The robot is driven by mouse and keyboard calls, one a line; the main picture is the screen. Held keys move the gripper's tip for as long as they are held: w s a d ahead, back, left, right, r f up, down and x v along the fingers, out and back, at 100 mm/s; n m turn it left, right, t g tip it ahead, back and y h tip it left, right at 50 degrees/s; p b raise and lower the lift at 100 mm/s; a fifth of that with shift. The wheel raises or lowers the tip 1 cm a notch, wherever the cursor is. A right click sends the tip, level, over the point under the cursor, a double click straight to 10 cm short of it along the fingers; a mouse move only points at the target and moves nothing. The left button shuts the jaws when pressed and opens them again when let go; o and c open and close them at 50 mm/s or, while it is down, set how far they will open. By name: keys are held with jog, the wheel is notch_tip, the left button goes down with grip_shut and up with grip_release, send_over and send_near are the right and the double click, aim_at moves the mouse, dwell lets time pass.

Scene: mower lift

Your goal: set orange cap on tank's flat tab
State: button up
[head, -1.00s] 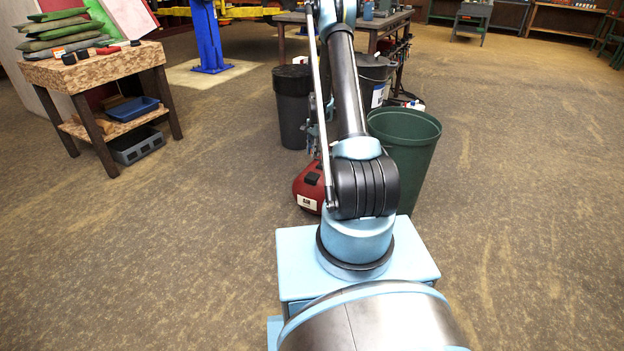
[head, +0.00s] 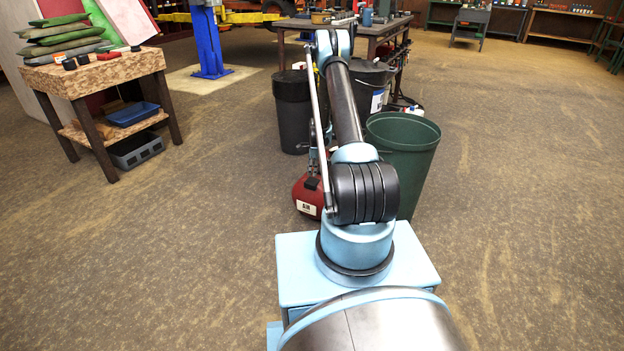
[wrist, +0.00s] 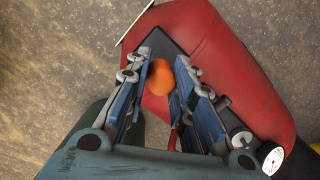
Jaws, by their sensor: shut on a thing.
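In the wrist view my gripper (wrist: 155,68) is shut on the orange cap (wrist: 160,82), whose round top shows between the two fingers. The red tank (wrist: 225,60) lies beyond and below it. I cannot tell whether the cap touches the tab. The cap cannot be made out there.
A green bin (head: 405,150) stands right of the tank, and a black bin (head: 292,110) stands behind it. A workbench (head: 375,32) is farther back. A low wooden table (head: 100,80) is at the left. A pressure gauge (wrist: 272,160) is beside the tank. Open floor lies on both sides.

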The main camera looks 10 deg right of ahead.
aim_at(312, 181)
jog(key=shift+f, duration=2.1)
jog(key=o, duration=0.8)
jog(key=shift+c, duration=0.2)
